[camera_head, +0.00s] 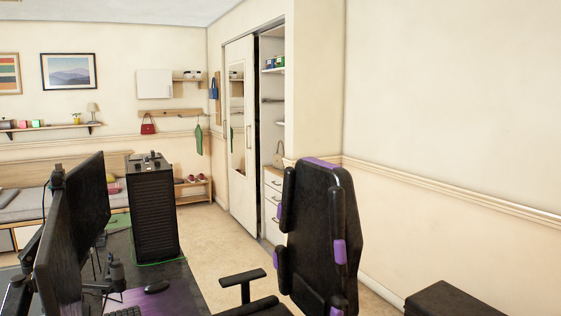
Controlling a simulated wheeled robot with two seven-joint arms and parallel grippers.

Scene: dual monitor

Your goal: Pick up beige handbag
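A small beige handbag (279,156) with a looped handle stands upright on top of the white drawer unit (273,195) in the open right part of the closet, far across the room. The black gaming chair stands in front of the closet, and its backrest edge is close to the bag's right side in the picture. Neither of my grippers shows in the head view.
A gaming chair (322,235) with purple accents stands between me and the closet. A desk with two dark monitors (80,225) and a black PC tower (153,212) fills the left. Bare floor (212,235) lies between desk and closet. A black box (452,300) is at lower right.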

